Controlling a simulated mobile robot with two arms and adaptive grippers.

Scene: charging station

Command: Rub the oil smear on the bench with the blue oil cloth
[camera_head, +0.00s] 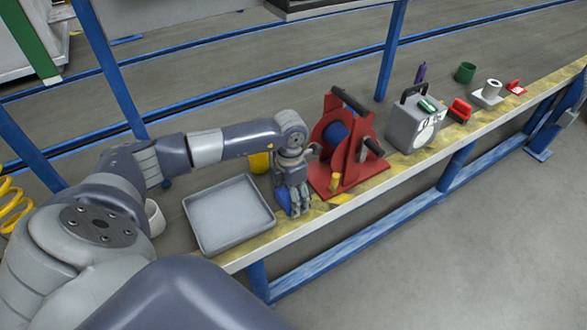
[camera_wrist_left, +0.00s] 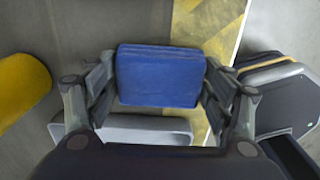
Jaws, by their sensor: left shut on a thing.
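My left gripper (camera_head: 293,200) is shut on the blue oil cloth (camera_head: 283,198), low over the bench (camera_head: 250,256) between the grey tray and the red reel. In the left wrist view the cloth (camera_wrist_left: 160,76) is a folded blue pad between the two fingers of my left gripper (camera_wrist_left: 160,88). I cannot tell whether the cloth touches the bench top. I cannot make out the oil smear clearly in either view. My right gripper is not in view.
The grey tray (camera_head: 228,186) is left of the gripper, and the red reel stand (camera_head: 349,183) is close on its right. A yellow object (camera_head: 260,162) stands behind. Farther right are a grey box (camera_head: 405,122), red items and a green cup (camera_head: 466,72).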

